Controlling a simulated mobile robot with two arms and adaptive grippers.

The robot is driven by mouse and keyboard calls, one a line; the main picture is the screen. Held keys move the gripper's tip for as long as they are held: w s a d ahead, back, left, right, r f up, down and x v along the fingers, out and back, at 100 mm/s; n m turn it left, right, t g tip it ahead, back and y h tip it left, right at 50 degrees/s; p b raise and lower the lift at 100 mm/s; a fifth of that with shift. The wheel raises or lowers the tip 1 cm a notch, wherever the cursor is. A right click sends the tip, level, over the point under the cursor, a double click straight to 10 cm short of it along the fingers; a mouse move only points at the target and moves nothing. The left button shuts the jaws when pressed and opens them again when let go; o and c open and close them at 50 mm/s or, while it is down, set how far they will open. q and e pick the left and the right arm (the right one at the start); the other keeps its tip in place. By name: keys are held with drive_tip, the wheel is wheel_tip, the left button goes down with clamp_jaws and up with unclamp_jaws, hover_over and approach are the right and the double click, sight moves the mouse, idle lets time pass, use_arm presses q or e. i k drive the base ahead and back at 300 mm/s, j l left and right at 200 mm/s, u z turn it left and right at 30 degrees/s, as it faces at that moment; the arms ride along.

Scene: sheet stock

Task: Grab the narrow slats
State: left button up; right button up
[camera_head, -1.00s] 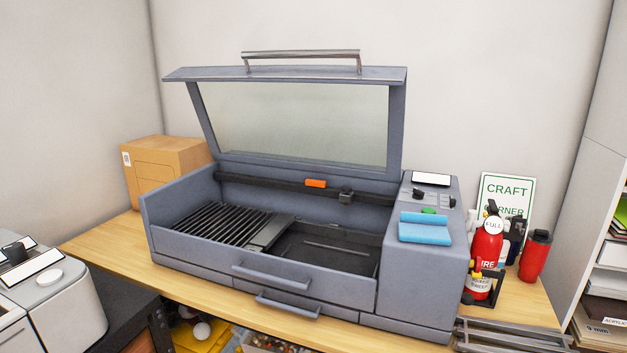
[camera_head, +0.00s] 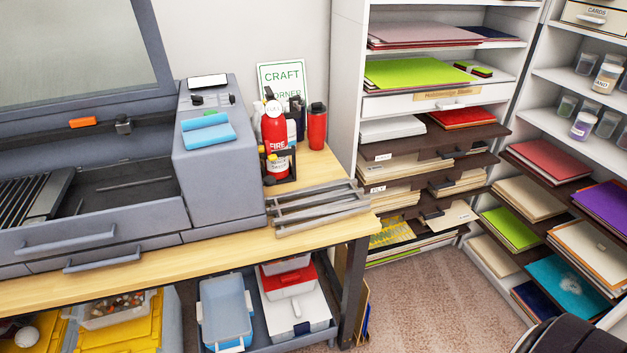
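Several long, thin grey slats (camera_head: 320,203) lie in a loose stack at the right end of the wooden table, just right of the grey cutting machine (camera_head: 212,165). Dark slats (camera_head: 22,198) also form a grid in the machine's open bed at the left edge, with a dark empty stretch of bed beside it. Neither of my grippers shows in the head view.
A red fire extinguisher (camera_head: 274,140), a red tumbler (camera_head: 317,127) and a craft sign stand behind the grey slats. A blue cloth (camera_head: 207,131) lies on the machine. Shelves of sheet stock (camera_head: 347,80) stand to the right. Carpet (camera_head: 425,305) lies bare before them.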

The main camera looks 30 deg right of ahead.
sight(359, 202)
drive_tip(key=z, duration=1)
drive_tip(key=i+l+u, duration=0.15)
drive_tip(key=u, duration=0.3)
drive_tip(key=l+u, duration=0.45)
drive_tip(key=i+l+u, duration=0.15)
drive_tip(key=u, duration=0.3)
drive_tip(key=k+l, duration=0.05)
drive_tip(key=l, duration=0.05)
